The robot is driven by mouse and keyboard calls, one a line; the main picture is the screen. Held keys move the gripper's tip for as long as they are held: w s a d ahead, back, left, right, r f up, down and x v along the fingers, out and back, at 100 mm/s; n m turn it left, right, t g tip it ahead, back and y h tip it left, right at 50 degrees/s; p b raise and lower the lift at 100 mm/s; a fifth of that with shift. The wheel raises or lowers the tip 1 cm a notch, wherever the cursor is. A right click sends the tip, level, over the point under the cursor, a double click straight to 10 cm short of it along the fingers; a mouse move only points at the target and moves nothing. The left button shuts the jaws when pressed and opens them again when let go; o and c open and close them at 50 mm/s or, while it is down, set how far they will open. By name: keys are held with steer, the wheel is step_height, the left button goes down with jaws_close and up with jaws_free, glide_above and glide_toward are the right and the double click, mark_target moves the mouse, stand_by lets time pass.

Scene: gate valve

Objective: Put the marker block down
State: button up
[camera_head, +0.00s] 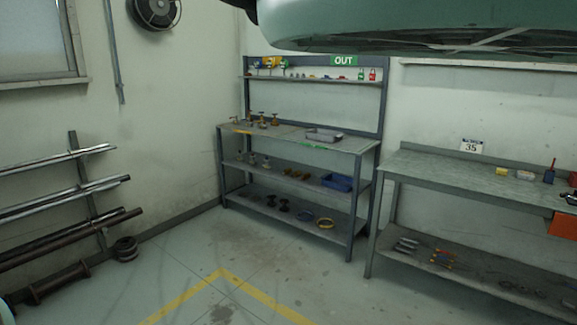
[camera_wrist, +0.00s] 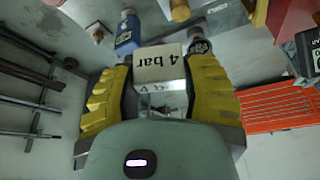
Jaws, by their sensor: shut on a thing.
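My gripper (camera_wrist: 160,83) has two yellow-padded fingers and shows only in the wrist view. It is shut on the marker block (camera_wrist: 157,63), a cream block lettered "4 bar", with one finger on each side. I cannot tell from this view whether the block touches a surface. In the head view neither the gripper nor the block shows.
In the wrist view a blue object (camera_wrist: 127,37) and a dark box (camera_wrist: 309,50) lie near the fingers, with an orange panel (camera_wrist: 281,112) at right. The head view shows a shelf rack (camera_head: 262,140), a workbench (camera_head: 440,171) and a pipe rack (camera_head: 88,190); some floor is clear.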

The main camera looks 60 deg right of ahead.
steer(key=w+d+r+m+t, duration=0.1)
steer(key=w+d+r+m, duration=0.2)
steer(key=d+r, duration=0.15)
steer(key=s+d+r+m+t+h, duration=0.1)
steer(key=s+d+m+h, duration=0.1)
steer(key=s+d+m, duration=0.4)
steer(key=s+d+r+m+t+h, duration=0.15)
steer(key=s+d+m, duration=0.25)
steer(key=d, duration=0.4)
steer(key=s+r+p, duration=0.2)
steer(key=r+p, duration=1.6)
steer(key=r, duration=0.1)
steer(key=s+r+p, duration=0.1)
steer(key=r+p, duration=1.8)
steer(key=r, duration=0.1)
steer(key=shift+s+m+g+h, duration=0.35)
steer(key=shift+s+m, duration=0.05)
steer(key=shift+d, duration=0.15)
